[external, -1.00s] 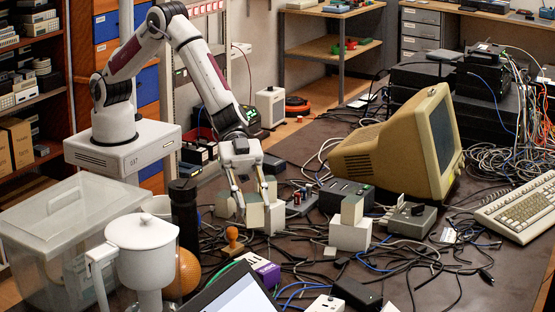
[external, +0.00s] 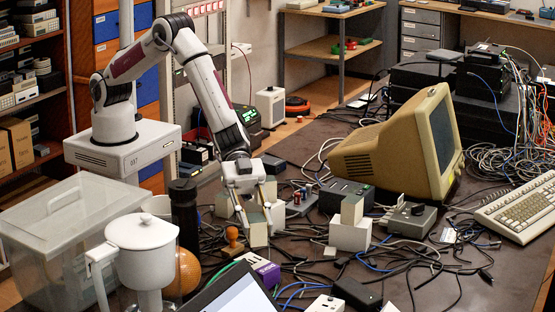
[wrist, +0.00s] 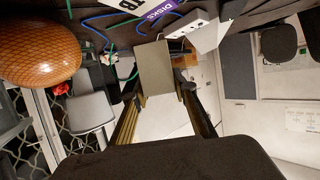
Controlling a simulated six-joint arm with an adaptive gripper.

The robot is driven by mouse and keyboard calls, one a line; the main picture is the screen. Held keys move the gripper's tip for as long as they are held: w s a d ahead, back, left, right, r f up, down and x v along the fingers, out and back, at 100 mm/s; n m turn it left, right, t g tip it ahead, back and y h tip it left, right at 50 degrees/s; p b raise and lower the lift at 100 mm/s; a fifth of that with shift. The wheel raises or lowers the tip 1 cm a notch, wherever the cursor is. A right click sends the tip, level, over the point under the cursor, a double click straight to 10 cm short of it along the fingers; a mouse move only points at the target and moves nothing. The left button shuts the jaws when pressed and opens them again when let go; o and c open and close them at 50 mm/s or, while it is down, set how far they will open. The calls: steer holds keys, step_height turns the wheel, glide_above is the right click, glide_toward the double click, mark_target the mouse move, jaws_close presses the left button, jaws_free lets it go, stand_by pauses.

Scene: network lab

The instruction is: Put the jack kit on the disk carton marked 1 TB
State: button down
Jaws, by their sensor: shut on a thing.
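My gripper (external: 254,212) points down over the cluttered table and is shut on a small grey-beige box (external: 257,233), which looks like the jack kit. In the wrist view the box (wrist: 155,66) sits between the two fingertips; no label on it is readable. A white and purple disk carton (external: 262,270) lies nearer the camera, just beyond the held box in the wrist view. Its purple face (wrist: 157,14) reads "DISKS" there, and part of a "TB" mark shows beside it. The number before "TB" is not clear. The held box and the carton are apart.
Pale blocks (external: 349,228) stand to the right of my gripper. A laptop (external: 232,292) is in front. Loose cables cover much of the table.

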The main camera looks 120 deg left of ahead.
mark_target(256, 241)
steer(key=shift+f, duration=0.85)
steer(key=shift+f, duration=1.85)
steer(key=shift+f, duration=0.15)
steer(key=c, duration=1.6)
jaws_free()
steer(key=shift+v, duration=6.1)
